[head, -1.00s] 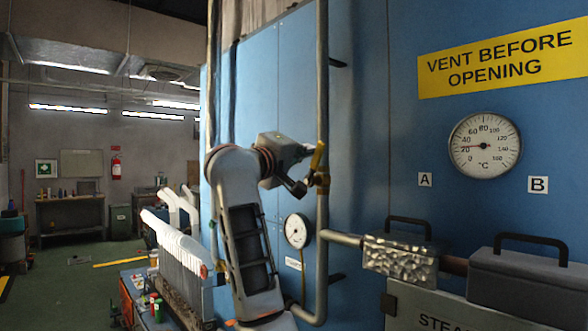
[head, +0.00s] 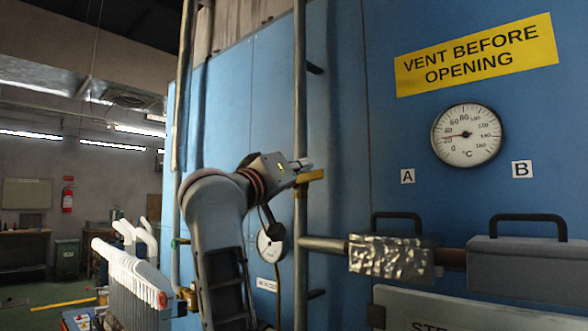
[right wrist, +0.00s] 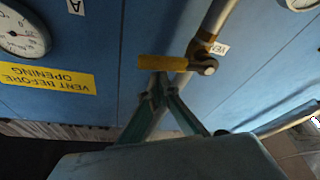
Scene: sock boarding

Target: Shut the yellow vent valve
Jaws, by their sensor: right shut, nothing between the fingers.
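The yellow valve handle (head: 311,176) sits on the vertical pipe (head: 300,90) in the head view. It lies about level, crosswise to the pipe, pointing right. In the right wrist view the yellow handle (right wrist: 160,62) also lies across the pipe (right wrist: 218,18), beside a small VENT tag (right wrist: 219,48). My right gripper (head: 304,163) is at the handle, just above it in the head view. In the right wrist view its fingertips (right wrist: 160,82) are together and empty at the handle's edge; I cannot tell whether they touch it. My left gripper is not in view.
A small gauge (head: 270,245) is partly behind my right arm. A rack of white sock forms (head: 130,272) stands at the left.

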